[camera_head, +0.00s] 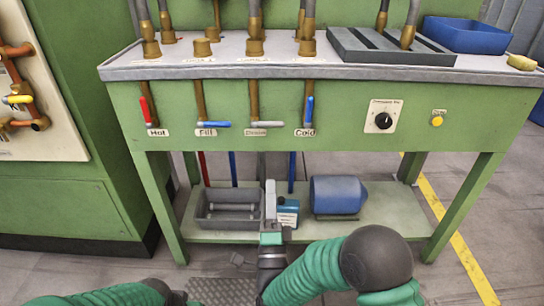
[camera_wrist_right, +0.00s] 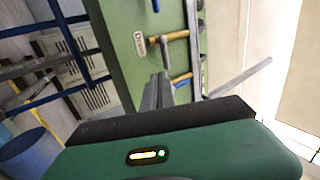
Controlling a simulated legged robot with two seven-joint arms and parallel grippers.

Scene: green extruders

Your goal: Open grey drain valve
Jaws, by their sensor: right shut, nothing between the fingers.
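The grey drain valve handle (camera_head: 265,124) lies level on the green front panel, pointing right from its brass pipe, above its label. My right gripper (camera_head: 270,200) points upward in front of the bench, below the drain valve in the picture. Its fingers also show in the wrist view (camera_wrist_right: 158,92), close together and empty, with no clear contact with the handle. Part of my left arm shows at the bottom left; its fingers are out of view.
A red hot handle (camera_head: 147,111) and blue fill handle (camera_head: 215,125) are left of the drain valve; a blue cold handle (camera_head: 309,111) is right. A grey tray (camera_head: 205,222) and blue motor (camera_head: 338,194) sit on the lower shelf (camera_head: 405,205).

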